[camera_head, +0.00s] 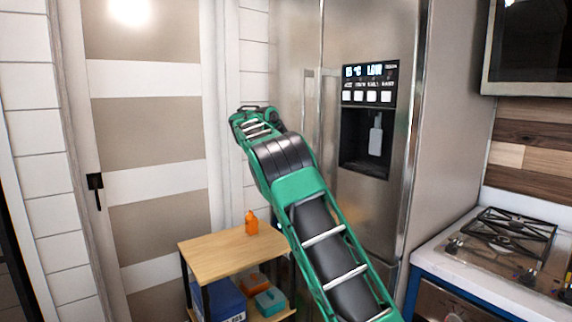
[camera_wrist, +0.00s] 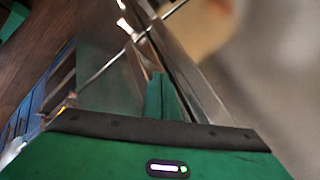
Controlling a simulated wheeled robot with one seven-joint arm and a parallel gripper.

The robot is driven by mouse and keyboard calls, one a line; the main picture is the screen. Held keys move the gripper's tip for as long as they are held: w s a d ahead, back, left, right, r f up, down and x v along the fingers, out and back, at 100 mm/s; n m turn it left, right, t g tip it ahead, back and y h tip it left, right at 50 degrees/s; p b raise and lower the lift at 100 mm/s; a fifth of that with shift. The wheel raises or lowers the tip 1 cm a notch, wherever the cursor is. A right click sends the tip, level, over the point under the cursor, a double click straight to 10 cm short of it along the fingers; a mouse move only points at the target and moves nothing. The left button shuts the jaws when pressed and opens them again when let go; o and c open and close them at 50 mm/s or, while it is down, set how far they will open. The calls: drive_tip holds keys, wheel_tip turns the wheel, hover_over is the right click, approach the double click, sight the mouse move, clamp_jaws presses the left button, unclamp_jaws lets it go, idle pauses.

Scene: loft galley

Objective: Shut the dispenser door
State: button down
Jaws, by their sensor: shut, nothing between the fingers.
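The dispenser door (camera_head: 345,220) is the brushed-steel fridge door in the head view, with a dark dispenser recess (camera_head: 366,140) and a lit display above it. A vertical seam runs along its left edge. I cannot tell for sure whether it stands slightly ajar. My arm reaches up from the lower right, and its far end is left of the door. In the wrist view my gripper (camera_wrist: 162,98) is shut and empty, with green fingers close to a shiny metal edge. I cannot tell whether they touch it.
A small wooden shelf cart (camera_head: 212,250) with an orange bottle (camera_head: 252,222) stands below my arm, with boxes on its lower shelf. A panelled door (camera_head: 150,185) is at left. A stove (camera_head: 505,240) and counter are at right.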

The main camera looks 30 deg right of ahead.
drive_tip(key=w+a+r, duration=0.3)
drive_tip(key=a+r, duration=0.4)
drive_tip(key=r, duration=0.1)
drive_tip(key=shift+a, duration=0.35)
drive_tip(key=shift+w, duration=0.1)
